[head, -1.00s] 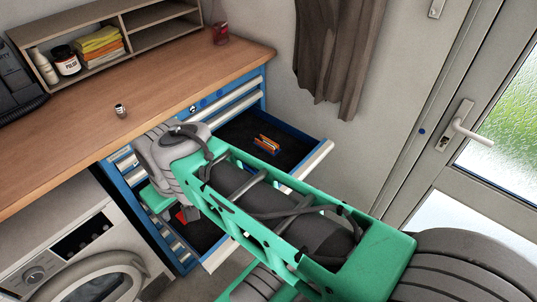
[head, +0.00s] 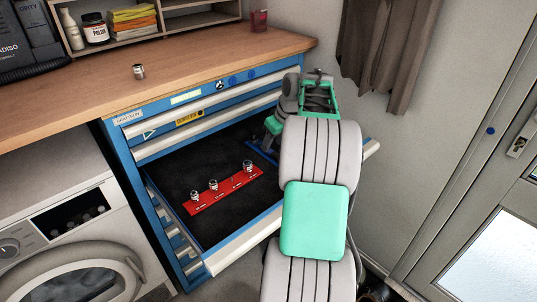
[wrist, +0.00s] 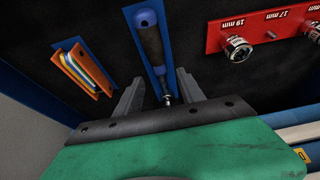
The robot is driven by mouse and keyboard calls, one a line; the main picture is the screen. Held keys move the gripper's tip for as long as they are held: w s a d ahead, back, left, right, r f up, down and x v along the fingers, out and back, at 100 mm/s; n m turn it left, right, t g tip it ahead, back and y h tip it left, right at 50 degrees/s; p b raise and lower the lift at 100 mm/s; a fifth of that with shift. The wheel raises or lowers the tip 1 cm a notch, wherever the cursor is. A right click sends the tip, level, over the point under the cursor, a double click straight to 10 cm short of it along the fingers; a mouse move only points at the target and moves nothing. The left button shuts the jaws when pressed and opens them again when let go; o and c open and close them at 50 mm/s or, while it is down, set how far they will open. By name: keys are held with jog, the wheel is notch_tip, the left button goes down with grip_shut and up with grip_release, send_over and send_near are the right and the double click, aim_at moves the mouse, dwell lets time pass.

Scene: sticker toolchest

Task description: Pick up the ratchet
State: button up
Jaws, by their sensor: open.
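The ratchet (wrist: 151,46), with a blue-and-black handle and a metal shaft, lies in a blue holder (wrist: 157,70) on the dark drawer floor. My gripper (wrist: 159,76) is open in the wrist view. Its two grey fingers stand on either side of the ratchet's lower part, and nothing is clamped between them. I cannot tell how far above the drawer floor the fingertips are. The ratchet's near end is hidden by my gripper's body. In the head view my arm reaches into the drawer's right part and hides the ratchet; only a bit of blue holder (head: 261,153) shows.
The open drawer (head: 245,237) also holds a red socket rail (head: 224,191) with several sockets, right of the ratchet in the wrist view. An orange holder (wrist: 83,70) lies to its left. A loose socket (head: 139,71) stands on the wooden worktop (head: 75,95).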

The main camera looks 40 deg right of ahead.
aim_at(270, 150)
jog(key=x, duration=0.3)
jog(key=shift+f, duration=0.1)
jog(key=shift+c, duration=0.5)
grip_shut()
